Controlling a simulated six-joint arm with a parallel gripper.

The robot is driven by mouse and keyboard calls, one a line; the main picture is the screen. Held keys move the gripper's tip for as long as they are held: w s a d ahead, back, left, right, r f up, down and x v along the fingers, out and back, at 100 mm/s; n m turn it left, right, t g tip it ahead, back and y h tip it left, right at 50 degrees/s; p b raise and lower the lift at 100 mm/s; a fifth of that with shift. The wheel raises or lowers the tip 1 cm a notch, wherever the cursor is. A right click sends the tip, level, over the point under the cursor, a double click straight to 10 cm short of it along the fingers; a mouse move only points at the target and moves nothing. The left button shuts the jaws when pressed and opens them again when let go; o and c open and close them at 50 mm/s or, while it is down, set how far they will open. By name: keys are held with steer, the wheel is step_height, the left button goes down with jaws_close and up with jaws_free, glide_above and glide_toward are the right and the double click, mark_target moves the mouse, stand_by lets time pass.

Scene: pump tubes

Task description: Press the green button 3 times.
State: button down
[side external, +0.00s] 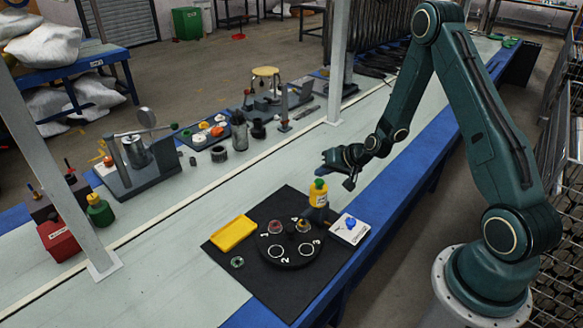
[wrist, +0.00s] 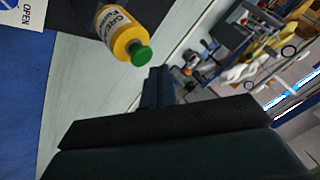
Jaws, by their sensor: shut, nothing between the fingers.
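A yellow bottle (side external: 318,197) with a green cap (side external: 319,183) stands upright at the back of a black mat (side external: 275,290). In the wrist view the bottle (wrist: 122,33) and its green cap (wrist: 141,55) show at the upper middle. A small green ring-like piece (side external: 237,262) lies near the mat's left side; I cannot tell whether it is a button.
A black round base (side external: 290,262) with numbered spots holds a few small parts. A yellow tray (side external: 233,233) lies left of it, and a white card (side external: 350,229) with a blue piece lies right. Pump parts and bottles stand farther left and behind. The pale tabletop left of the mat is clear.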

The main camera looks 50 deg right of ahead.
mark_target(322, 183)
steer(key=shift+r, duration=2.4)
steer(key=shift+a+r, duration=0.15)
steer(key=shift+r, duration=0.15)
steer(key=s+a+r+n+g, duration=0.1)
steer(key=s+a+r+n, duration=0.2)
steer(key=s+a+r, duration=0.35)
steer(key=s+a+r+n+g, duration=0.1)
steer(key=s+a+r+n, duration=0.25)
steer(key=r, duration=0.65)
steer(key=s+a+r, duration=0.2)
steer(key=s+r, duration=0.1)
steer(key=s, duration=0.6)
steer(key=s+a+r+n+g+h, duration=0.1)
steer(key=s+r, duration=0.3)
steer(key=s, duration=0.5)
steer(key=shift+s+a+r+g, duration=0.25)
steer(key=shift+a+r+g, duration=0.05)
steer(key=shift+a, duration=0.55)
